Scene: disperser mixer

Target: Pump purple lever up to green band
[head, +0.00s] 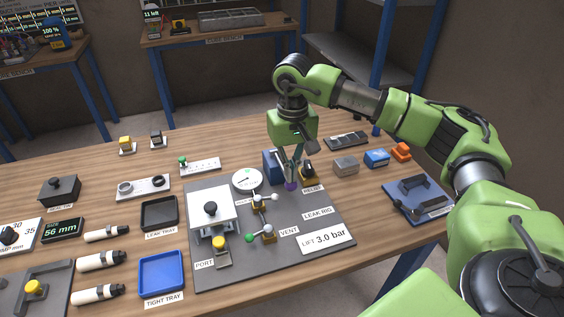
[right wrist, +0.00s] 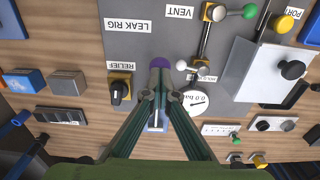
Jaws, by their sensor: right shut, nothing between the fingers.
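The lever's purple end (head: 291,187) sits on the leak rig beside the blue pump body (head: 271,166). In the right wrist view the purple end (right wrist: 160,63) shows just beyond my fingertips, with its grey bar running back beneath them. My right gripper (head: 294,174) points down at the lever, shut and empty; it also shows in the right wrist view (right wrist: 160,96). Whether it touches the lever I cannot tell. The round white gauge (head: 247,179) stands left of the lever; its green band is too small to make out. My left gripper is out of view.
The black relief knob (head: 307,174) stands close right of the lever. A white-knobbed valve (head: 262,203) and the green-knobbed vent valve (head: 262,235) lie nearer the front. A clamp with a black knob (head: 211,210) is at left. A "LIFT 3.0 bar" card (head: 326,239) lies flat.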

